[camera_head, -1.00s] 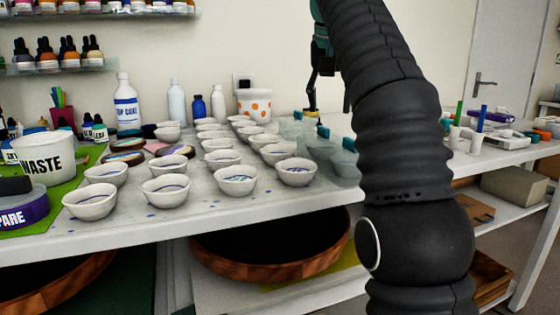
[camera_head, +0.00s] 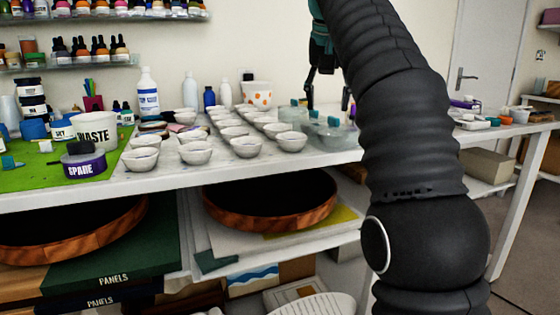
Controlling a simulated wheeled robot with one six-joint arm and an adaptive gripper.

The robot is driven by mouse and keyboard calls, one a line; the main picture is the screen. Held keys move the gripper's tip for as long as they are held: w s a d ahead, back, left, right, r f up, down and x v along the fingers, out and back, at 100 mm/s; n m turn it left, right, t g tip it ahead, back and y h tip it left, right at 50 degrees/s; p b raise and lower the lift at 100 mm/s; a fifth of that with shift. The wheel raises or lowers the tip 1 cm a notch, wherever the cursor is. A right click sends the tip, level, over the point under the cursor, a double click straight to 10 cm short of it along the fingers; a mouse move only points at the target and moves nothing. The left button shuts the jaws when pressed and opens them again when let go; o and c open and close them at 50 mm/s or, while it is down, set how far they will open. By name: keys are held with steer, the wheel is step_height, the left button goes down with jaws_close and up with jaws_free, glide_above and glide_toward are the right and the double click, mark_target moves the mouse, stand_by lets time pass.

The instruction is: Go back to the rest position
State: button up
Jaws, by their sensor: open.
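My gripper (camera_head: 328,100) hangs at the end of my black-sleeved arm, over the back right part of the white table (camera_head: 230,173). Its two dark fingers are spread apart with nothing visible between them. Below and around it stand clear cups with teal tops (camera_head: 332,130), partly hidden by my arm. Rows of white bowls (camera_head: 247,147) stand to the left of the gripper, clear of it.
Bottles (camera_head: 148,95) and a dotted pot (camera_head: 257,95) line the back. Round wooden trays (camera_head: 270,215) lie on the shelf below.

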steer(key=s+d+f+n, duration=0.1)
steer(key=s+d+f, duration=0.2)
steer(key=s+f, duration=1.1)
steer(key=s+d+f+n+t, duration=0.1)
steer(key=s+d+f, duration=0.2)
steer(key=s+f, duration=1.1)
step_height(320, 180, down, 7)
steer(key=shift+s+d+r+y, duration=0.15)
steer(key=shift+d+r+y, duration=0.05)
steer(key=shift+y, duration=0.2)
